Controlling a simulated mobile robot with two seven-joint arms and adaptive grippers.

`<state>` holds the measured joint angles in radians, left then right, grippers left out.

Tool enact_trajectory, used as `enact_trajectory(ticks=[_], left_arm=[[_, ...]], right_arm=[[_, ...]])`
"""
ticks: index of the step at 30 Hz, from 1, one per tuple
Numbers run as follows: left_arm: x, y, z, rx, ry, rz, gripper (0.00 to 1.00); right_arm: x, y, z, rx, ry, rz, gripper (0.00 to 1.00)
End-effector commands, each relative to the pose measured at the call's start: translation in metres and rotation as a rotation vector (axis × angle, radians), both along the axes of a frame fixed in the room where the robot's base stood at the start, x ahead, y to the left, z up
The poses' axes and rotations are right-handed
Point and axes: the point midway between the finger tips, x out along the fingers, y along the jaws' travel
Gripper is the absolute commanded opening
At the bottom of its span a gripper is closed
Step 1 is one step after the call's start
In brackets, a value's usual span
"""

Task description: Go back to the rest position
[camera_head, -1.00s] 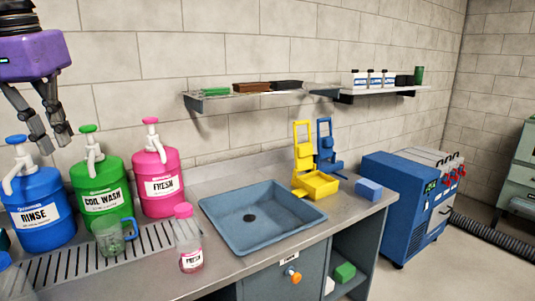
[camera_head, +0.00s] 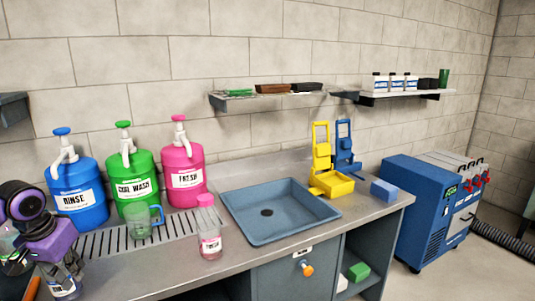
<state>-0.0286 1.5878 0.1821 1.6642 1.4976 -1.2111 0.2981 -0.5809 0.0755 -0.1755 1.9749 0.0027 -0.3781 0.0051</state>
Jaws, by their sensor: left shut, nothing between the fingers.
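My left gripper (camera_head: 66,262), with a purple body, is low at the left edge in the head view. It is shut with nothing held. It is in front of a clear labelled bottle (camera_head: 64,289) and partly covers it; I cannot tell whether they touch. My right gripper is not in view. The blue RINSE jug (camera_head: 78,196), green COIL WASH jug (camera_head: 136,180) and pink FRESH jug (camera_head: 184,178) stand upright behind the gripper, apart from it.
A clear mug (camera_head: 140,222) and a pink-capped bottle (camera_head: 209,232) stand on the counter. A sink (camera_head: 281,210) is at the middle. Shelves hang above; a blue machine (camera_head: 425,205) is right.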

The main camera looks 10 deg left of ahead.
Motion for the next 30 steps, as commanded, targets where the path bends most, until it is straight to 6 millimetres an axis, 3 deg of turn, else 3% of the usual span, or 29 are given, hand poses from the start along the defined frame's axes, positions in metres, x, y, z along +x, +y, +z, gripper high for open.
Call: enact_trajectory(ticks=[1, 3, 8, 12, 15, 18, 21, 24, 27, 30], left_arm=[[-0.017, -0.001, -0.04, -0.014, 0.0, -0.003, 0.0], [-0.038, -0.003, -0.089, -0.013, -0.009, -0.022, 0.0], [-0.095, -0.033, -0.194, -0.019, -0.045, -0.069, 0.0], [-0.146, -0.086, -0.268, -0.028, -0.1, -0.118, 0.0], [-0.178, -0.134, -0.305, -0.034, -0.153, -0.15, 0.0], [-0.204, -0.189, -0.33, -0.038, -0.218, -0.177, 0.0], [-0.223, -0.247, -0.34, -0.036, -0.293, -0.198, 0.0], [-0.231, -0.3, -0.338, -0.024, -0.371, -0.21, 0.0], [-0.233, -0.34, -0.329, -0.006, -0.438, -0.214, 0.0], [-0.231, -0.365, -0.32, 0.013, -0.485, -0.218, 0.0]], right_arm=[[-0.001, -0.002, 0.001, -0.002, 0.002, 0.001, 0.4], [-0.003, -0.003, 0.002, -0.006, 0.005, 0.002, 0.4], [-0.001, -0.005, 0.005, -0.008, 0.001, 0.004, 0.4], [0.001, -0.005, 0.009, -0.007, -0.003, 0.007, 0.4], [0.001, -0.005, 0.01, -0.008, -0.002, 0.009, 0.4], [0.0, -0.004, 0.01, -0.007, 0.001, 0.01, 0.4], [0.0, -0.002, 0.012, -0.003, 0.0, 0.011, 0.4], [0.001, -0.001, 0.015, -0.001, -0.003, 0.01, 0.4], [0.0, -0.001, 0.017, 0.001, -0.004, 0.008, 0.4], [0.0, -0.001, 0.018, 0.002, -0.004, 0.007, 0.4]])
